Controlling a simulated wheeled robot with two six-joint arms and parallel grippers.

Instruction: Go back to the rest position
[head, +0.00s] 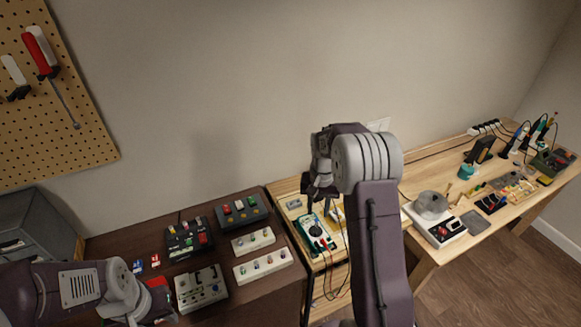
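My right arm rises from the bottom centre. Its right gripper (320,203) points down above the wooden bench, just over a green multimeter (315,236). Its fingers look apart, and I see nothing between them. My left arm comes in low at the left. Its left gripper (140,308) is small and partly hidden near the bottom edge, beside a red and dark device (160,297) on the dark cabinet. I cannot tell whether its fingers are open or shut.
The dark cabinet top (226,297) holds pedals and white pickup-like strips (263,266). The wall space above is clear.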

